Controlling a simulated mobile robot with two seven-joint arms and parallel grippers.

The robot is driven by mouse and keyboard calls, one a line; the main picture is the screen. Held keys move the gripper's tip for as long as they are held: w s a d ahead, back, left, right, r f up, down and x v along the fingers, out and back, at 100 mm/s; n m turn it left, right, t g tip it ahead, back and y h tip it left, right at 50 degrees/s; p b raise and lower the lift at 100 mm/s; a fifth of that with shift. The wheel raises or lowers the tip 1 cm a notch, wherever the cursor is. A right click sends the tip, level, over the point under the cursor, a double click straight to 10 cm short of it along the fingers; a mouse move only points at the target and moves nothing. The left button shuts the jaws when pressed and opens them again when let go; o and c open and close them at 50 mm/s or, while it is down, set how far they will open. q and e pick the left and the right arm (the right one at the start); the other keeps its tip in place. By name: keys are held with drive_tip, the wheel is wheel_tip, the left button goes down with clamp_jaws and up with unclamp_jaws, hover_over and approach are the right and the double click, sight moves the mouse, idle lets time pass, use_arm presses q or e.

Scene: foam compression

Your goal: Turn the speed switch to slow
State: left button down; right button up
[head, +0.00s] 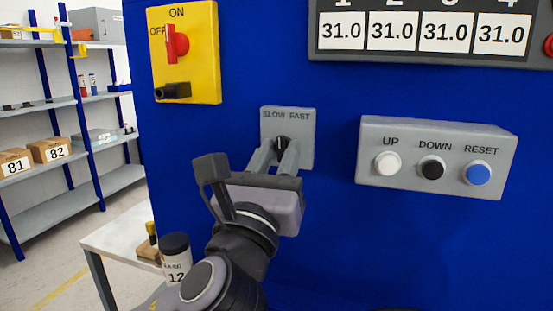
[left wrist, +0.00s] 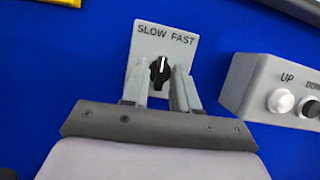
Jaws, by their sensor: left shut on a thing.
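The speed switch is a small black knob (head: 281,143) on a grey plate (head: 304,150) marked SLOW on the left and FAST on the right. The plate is fixed to the blue panel. My left gripper (head: 279,152) is shut on the knob, with one finger on each side of it. In the left wrist view the black knob (left wrist: 160,69) shows between the fingertips, its white mark pointing roughly upward between the two words. I cannot tell the exact setting. The fingers hide part of the knob's lower half. My right gripper is not in view.
A grey box (head: 437,158) with UP, DOWN and RESET buttons juts out to the right. A yellow ON/OFF switch plate (head: 205,60) is at the upper left, and a display (head: 430,55) at the top right. A white table (head: 112,238) with a jar (head: 176,262) stands lower left.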

use_arm(q)
drive_tip(key=n+y, duration=0.1)
drive_tip(key=n, duration=0.1)
drive_tip(key=n+y, duration=0.2)
drive_tip(key=n, duration=0.1)
drive_tip(key=shift+d+n+t, duration=0.15)
drive_tip(key=shift+n+t, duration=0.15)
drive_tip(key=shift+s+d+n+g+y+p, duration=0.15)
drive_tip(key=shift+n+y+p, duration=0.4)
drive_tip(key=shift+n, duration=1)
drive_tip(key=shift+w+a+n+g+y+p, duration=0.1)
drive_tip(key=shift+n+g+y+p, duration=0.15)
drive_tip(key=shift+n+y, duration=0.95)
drive_tip(key=shift+n, duration=0.55)
drive_tip(key=c, duration=1.2)
unclamp_jaws()
drive_tip(key=shift+s+h, duration=0.1)
drive_tip(key=shift+h, duration=0.25)
drive_tip(key=b+v, duration=0.1)
drive_tip(key=v, duration=0.6)
